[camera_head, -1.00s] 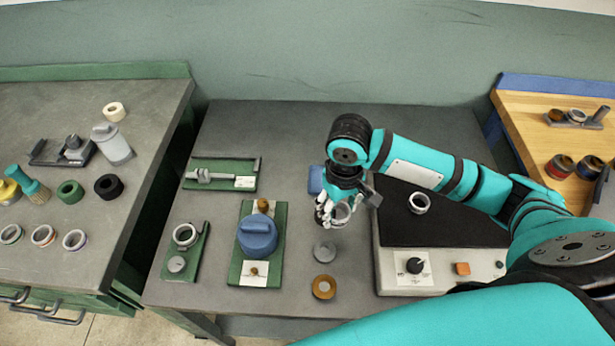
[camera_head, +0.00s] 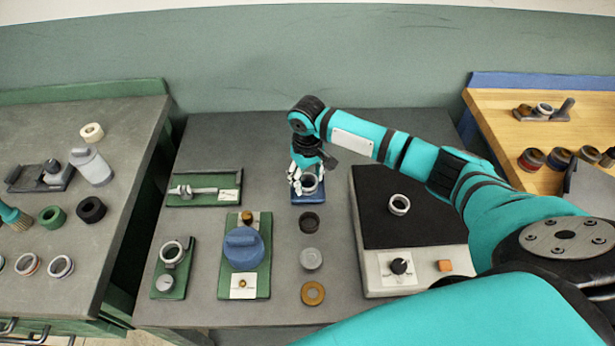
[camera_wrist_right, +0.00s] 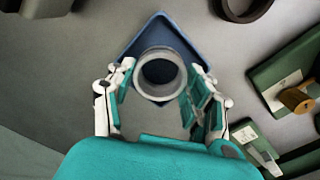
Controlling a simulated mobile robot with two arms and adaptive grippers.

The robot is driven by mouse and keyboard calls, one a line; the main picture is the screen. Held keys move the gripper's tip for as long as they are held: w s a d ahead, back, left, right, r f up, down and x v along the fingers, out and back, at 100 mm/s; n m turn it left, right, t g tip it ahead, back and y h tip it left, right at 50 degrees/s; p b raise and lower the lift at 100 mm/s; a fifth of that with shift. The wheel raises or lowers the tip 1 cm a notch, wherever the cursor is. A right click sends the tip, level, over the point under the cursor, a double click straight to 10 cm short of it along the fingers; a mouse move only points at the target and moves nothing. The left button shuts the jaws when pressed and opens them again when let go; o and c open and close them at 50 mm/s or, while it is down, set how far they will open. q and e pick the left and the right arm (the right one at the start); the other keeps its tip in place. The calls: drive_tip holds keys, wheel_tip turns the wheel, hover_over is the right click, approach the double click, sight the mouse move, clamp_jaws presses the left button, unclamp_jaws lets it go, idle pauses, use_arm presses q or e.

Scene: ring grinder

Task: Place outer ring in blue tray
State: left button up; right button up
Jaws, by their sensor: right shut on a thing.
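My right gripper (camera_head: 306,182) is shut on a grey metal outer ring (camera_head: 309,183) and holds it over the small blue tray (camera_head: 308,199) in the middle of the grey bench. In the right wrist view, the ring (camera_wrist_right: 160,74) sits between the fingers of the right gripper (camera_wrist_right: 162,92), in front of the diamond-shaped blue tray (camera_wrist_right: 163,30). I cannot tell whether the ring touches the tray floor. The fingers hide part of the tray in the head view. My left gripper is not in view.
A black ring (camera_head: 309,222), a grey disc (camera_head: 311,258) and a brass ring (camera_head: 313,293) line up in front of the tray. A grinder-like box (camera_head: 408,240) with another ring (camera_head: 399,204) stands right. Green fixtures (camera_head: 205,186) stand left.

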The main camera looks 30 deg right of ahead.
drive_tip(key=shift+f, duration=0.15)
drive_tip(key=o, duration=1.4)
drive_tip(key=shift+f, duration=0.15)
wheel_tip(320, 180, up, 12)
drive_tip(key=shift+r+b, duration=0.15)
drive_tip(key=shift+b, duration=0.25)
